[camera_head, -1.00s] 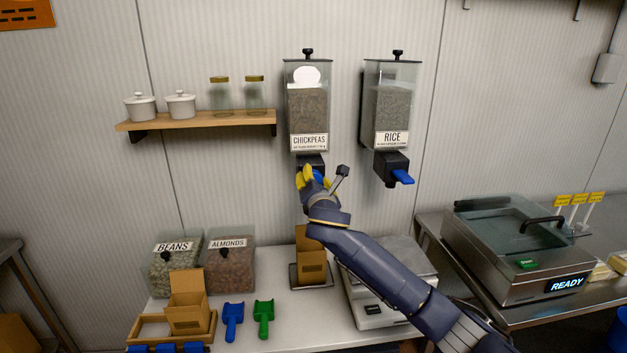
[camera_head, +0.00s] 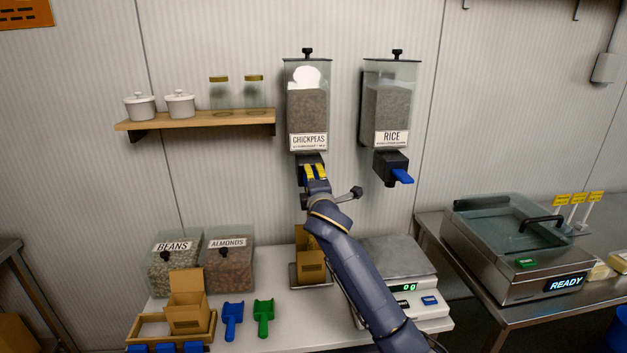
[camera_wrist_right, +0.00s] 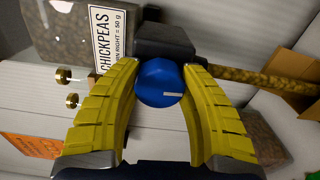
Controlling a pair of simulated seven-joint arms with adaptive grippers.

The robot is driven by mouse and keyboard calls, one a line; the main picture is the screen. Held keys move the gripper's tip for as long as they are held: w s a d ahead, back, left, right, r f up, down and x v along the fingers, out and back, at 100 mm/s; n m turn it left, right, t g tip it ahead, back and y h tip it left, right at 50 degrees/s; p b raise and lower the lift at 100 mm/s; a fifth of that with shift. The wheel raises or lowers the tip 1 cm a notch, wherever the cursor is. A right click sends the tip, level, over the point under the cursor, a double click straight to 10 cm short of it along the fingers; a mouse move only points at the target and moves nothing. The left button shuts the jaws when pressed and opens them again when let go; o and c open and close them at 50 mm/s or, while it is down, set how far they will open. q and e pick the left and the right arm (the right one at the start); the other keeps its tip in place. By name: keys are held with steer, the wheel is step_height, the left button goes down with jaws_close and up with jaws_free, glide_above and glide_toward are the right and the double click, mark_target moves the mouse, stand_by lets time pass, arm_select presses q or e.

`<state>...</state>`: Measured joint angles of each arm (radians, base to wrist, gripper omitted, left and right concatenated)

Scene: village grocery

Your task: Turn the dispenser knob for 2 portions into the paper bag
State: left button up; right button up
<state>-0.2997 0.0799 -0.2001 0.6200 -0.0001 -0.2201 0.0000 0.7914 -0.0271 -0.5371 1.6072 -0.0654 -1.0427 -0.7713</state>
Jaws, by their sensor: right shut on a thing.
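The chickpeas dispenser (camera_head: 308,105) hangs on the wall, with its label and dark outlet block below. My right gripper (camera_head: 315,172) is in front of that outlet. In the right wrist view its yellow fingers (camera_wrist_right: 160,75) are shut around the blue knob (camera_wrist_right: 160,84), which has a white mark pointing to the right of the picture. A brown grainy stream (camera_wrist_right: 262,80) runs from the outlet toward the open paper bag (camera_wrist_right: 300,72). In the head view the paper bag (camera_head: 311,267) stands below, partly hidden by my right arm. My left gripper is not in view.
The rice dispenser (camera_head: 391,105) with a blue knob hangs to the right. A scale (camera_head: 405,285) reading 0 g stands beside the bag. Beans (camera_head: 172,265) and almonds (camera_head: 228,268) bins, a box (camera_head: 188,305) and blue and green scoops (camera_head: 264,315) are at left.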

steer(key=shift+d+m, duration=0.1)
steer(key=shift+m, duration=0.3)
steer(key=o, duration=1.3)
steer(key=s, duration=0.4)
steer(key=s+d, duration=0.1)
steer(key=s, duration=0.6)
steer(key=shift+s+d, duration=0.25)
steer(key=shift+s, duration=0.15)
